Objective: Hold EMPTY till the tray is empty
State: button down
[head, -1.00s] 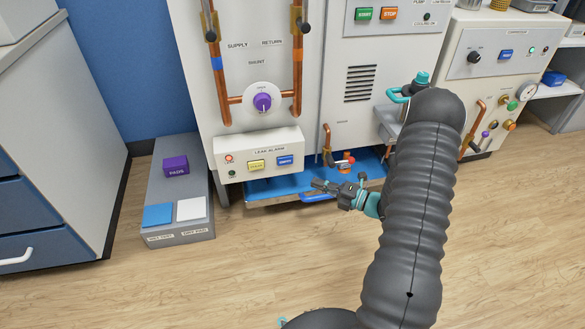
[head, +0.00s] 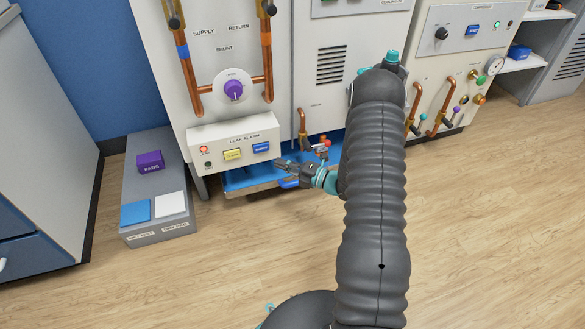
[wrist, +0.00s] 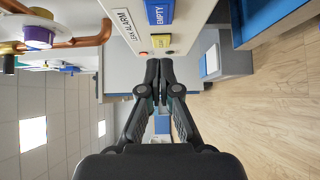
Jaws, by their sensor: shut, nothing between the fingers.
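The blue EMPTY button (head: 262,147) is on the white leak alarm box, right of a yellow button (head: 232,154). In the wrist view the EMPTY button (wrist: 159,12) appears sideways at the top, beyond my fingertips. The blue tray (head: 240,183) shows below the box with its metal front edge; whether it holds liquid I cannot tell. My gripper (head: 281,163) is shut and empty, just right of and below the EMPTY button in the head view. In the wrist view my closed fingertips (wrist: 159,64) look apart from the buttons.
A red lamp (head: 205,150) glows on the alarm box. Copper pipes and a purple knob (head: 233,90) are above it. A grey stand (head: 130,195) at left holds a purple box and blue and white pads. The floor in front is clear.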

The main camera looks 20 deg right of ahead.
aim_at(259, 149)
jog(key=shift+w+a+b, duration=0.1)
jog(key=shift+w+a, duration=0.3)
jog(key=shift+w, duration=0.7)
jog(key=shift+w+a+b, duration=0.15)
jog(key=shift+w+a, duration=0.3)
jog(key=shift+w, duration=0.6)
jog(key=shift+w+a+b, duration=0.1)
jog(key=shift+w+a, duration=0.3)
jog(key=shift+w, duration=0.7)
